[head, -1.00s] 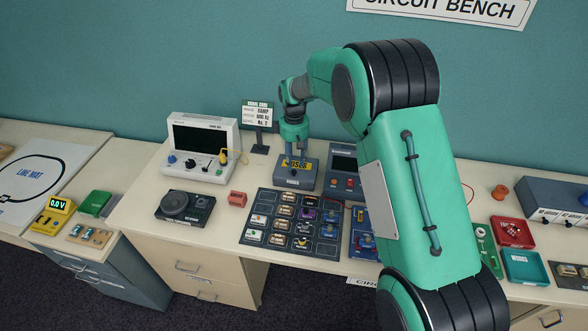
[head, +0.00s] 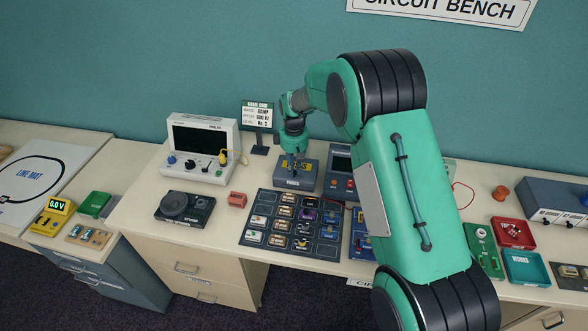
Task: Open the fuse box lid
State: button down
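The fuse box (head: 306,180) is a small grey-blue box on the bench, left of centre in the head view. Its front face carries small lettering, and its top has a yellow patch that my gripper partly covers. My gripper (head: 293,167) points down from the green wrist, right over the box top. Its fingertips are at or very near the lid. Contact with the lid cannot be made out. The fingers are too small and dark to show whether they are open or shut. The lid looks closed.
A white oscilloscope (head: 222,134) stands left of the box, and a sign stand (head: 258,128) behind it. A grey unit with a screen (head: 341,178) stands close on the right, partly behind my arm. A dark component board (head: 282,238) lies in front. A small red block (head: 237,200) lies to the left.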

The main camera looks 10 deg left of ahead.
jog(key=shift+w+r, duration=0.3)
jog(key=shift+r, duration=0.1)
jog(key=shift+w+r+p, duration=0.4)
jog(key=shift+r+p, duration=0.2)
jog(key=shift+r, duration=0.05)
jog(key=w+p, duration=0.5)
jog(key=w, duration=1.2)
jog(key=shift+w, duration=0.3)
jog(key=shift+d+f, duration=0.1)
jog(key=shift+d, duration=0.05)
jog(key=c, duration=1.7)
grip_release()
jog(key=shift+w, duration=0.1)
jog(key=shift+o, duration=0.2)
jog(key=shift+w+r, duration=0.25)
jog(key=shift+w, duration=0.2)
